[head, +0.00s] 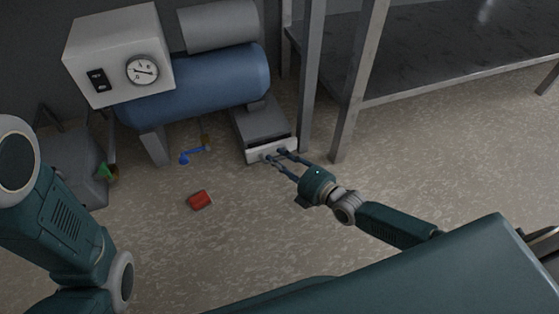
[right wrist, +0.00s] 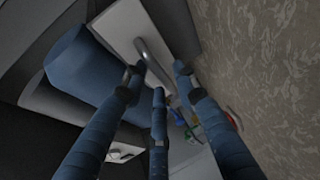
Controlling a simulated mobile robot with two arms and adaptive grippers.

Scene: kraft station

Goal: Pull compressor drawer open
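The compressor has a blue tank (head: 205,84) and a white box with a dial (head: 112,50). A grey drawer unit (head: 262,122) sits low under the tank's right end, with a pale drawer front (head: 258,155). My right gripper (head: 275,156) is at this front, its fingers spread. In the right wrist view the pale front (right wrist: 122,24) carries a curved grey handle (right wrist: 152,62). The handle runs between the spread fingers of my right gripper (right wrist: 160,78); I cannot tell whether they touch it. My left arm shows at the left, but its gripper is out of view.
A red object (head: 199,200) and a blue object (head: 190,155) lie on the floor. A grey bin-like box (head: 75,165) stands at the left. A metal table (head: 440,50) with legs stands close right of the drawer. The floor before the drawer is otherwise clear.

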